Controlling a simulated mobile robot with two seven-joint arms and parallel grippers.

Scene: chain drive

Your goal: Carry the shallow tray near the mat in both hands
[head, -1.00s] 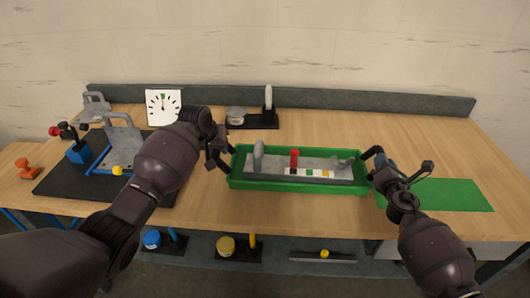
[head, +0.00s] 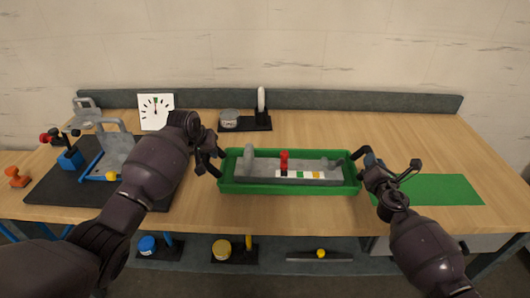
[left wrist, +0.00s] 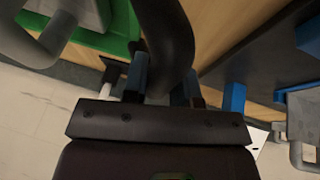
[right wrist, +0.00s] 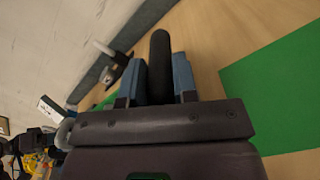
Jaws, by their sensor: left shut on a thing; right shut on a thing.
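The shallow green tray (head: 290,188) is in the middle of the bench in the head view, with a grey part (head: 262,167) lying in it that carries a red knob (head: 284,160) and small coloured squares. My left gripper (head: 211,160) is shut on the tray's left handle; in the left wrist view the dark handle (left wrist: 168,45) is between the blue-grey fingers. My right gripper (head: 366,166) is shut on the right handle (right wrist: 160,60), seen between its fingers in the right wrist view. The green mat (head: 435,189) lies flat just right of the tray. I cannot tell whether the tray clears the bench.
A dark board (head: 55,190) with a blue and grey frame fills the left of the bench. A white dial (head: 156,111) and a black stand (head: 258,124) are at the back. Bare wood lies behind the tray and mat.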

